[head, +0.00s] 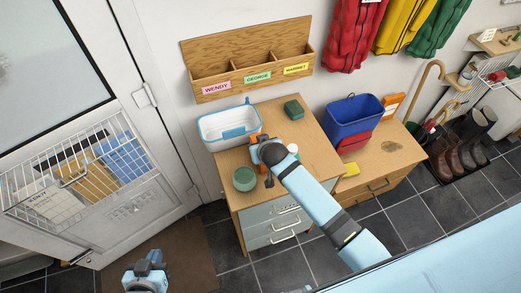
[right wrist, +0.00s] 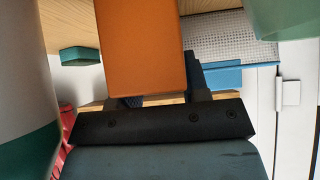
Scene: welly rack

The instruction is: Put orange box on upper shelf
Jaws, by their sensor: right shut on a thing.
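The orange box (right wrist: 143,45) fills the upper middle of the right wrist view, held between the fingers of my right gripper (right wrist: 160,98). In the head view only a small orange part (head: 257,138) of it shows beside my right gripper (head: 262,148), over the wooden cabinet top (head: 313,150). My left gripper (head: 147,262) is low at the left, away from the cabinet, above the brown mat; its jaw gap is not clear. A small wooden shelf (head: 497,42) with little items is on the wall at the far right, above a wire rack (head: 500,70).
Around my right gripper are a white-and-blue basket (head: 215,139), a green round container (head: 244,179) and a green box (head: 293,109). A wooden name rack (head: 222,72) and coats (head: 352,32) are on the wall.

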